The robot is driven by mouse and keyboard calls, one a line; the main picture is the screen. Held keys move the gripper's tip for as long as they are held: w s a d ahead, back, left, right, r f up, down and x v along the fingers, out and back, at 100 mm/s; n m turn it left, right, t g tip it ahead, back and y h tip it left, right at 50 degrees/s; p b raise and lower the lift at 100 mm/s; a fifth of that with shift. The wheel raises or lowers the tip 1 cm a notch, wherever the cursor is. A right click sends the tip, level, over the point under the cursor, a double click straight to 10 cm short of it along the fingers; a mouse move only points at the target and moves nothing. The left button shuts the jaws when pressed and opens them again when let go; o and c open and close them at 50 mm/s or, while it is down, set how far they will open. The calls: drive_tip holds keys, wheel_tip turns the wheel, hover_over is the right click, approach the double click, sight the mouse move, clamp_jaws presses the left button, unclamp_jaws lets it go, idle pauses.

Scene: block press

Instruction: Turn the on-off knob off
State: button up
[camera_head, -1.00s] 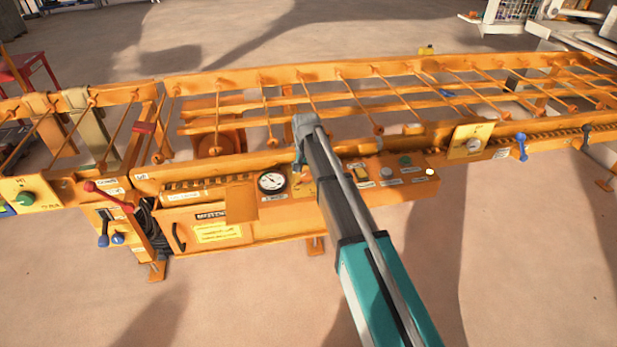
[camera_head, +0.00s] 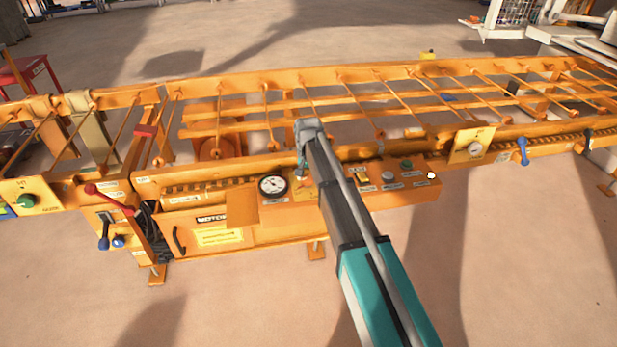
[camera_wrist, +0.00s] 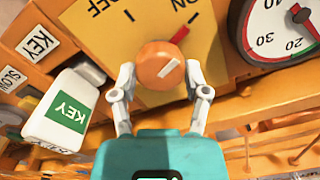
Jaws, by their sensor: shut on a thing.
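The on-off knob (camera_wrist: 158,66) is a round orange knob with a white mark, on a yellow plate (camera_wrist: 110,35) lettered OFF and ON. Its white mark points toward the ON side, where a red line shows. My gripper (camera_wrist: 160,80) has one finger on each side of the knob and is shut on it. In the head view my gripper (camera_head: 302,172) reaches down to the control panel (camera_head: 285,213), right of the gauge. The knob is not clear there, being small and partly behind my fingers.
A round gauge (camera_wrist: 280,28) sits close beside the plate. A white block with a green KEY label (camera_wrist: 66,112) stands near one finger. Other buttons (camera_head: 388,177) line the panel to the right. A red-handled lever (camera_head: 108,197) is at the left.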

drive_tip(key=shift+n, duration=1.5)
drive_tip(key=n, duration=1.1)
drive_tip(key=shift+d, duration=0.1)
drive_tip(key=o, duration=1.2)
drive_tip(key=shift+c, duration=0.2)
